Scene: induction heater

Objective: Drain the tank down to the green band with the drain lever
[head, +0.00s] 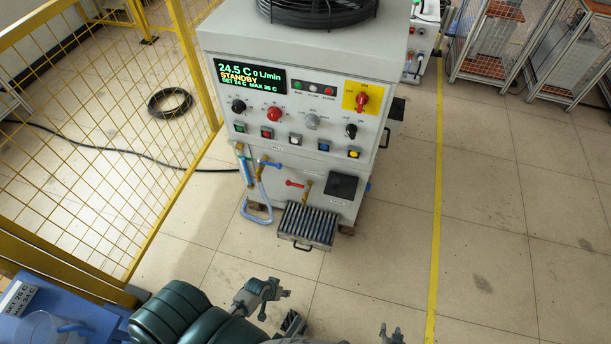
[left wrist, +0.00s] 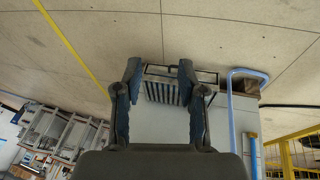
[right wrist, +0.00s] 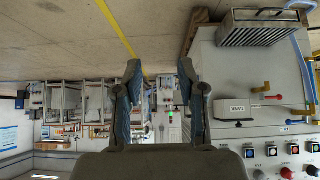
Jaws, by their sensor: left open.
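On the front of the white machine (head: 297,150), a red lever (head: 295,184) and a blue lever (head: 270,163) sit on brass valves; I cannot tell which is the drain lever. The red lever (right wrist: 273,97) and blue lever (right wrist: 296,112) also show upside down in the right wrist view. A blue upright tube (head: 248,173) stands at the machine's left edge; no green band can be made out. My left gripper (left wrist: 158,75) is open and empty, facing the machine's lower front from a distance. My right gripper (right wrist: 157,75) is open and empty, with the levers off to one side.
A slatted tray (head: 306,224) juts from the machine's base, below the red lever. A pale blue hose (head: 261,217) loops beside it. A yellow mesh fence (head: 120,120) closes the left side. The floor right of the machine is clear. The display (head: 249,76) reads STANDBY.

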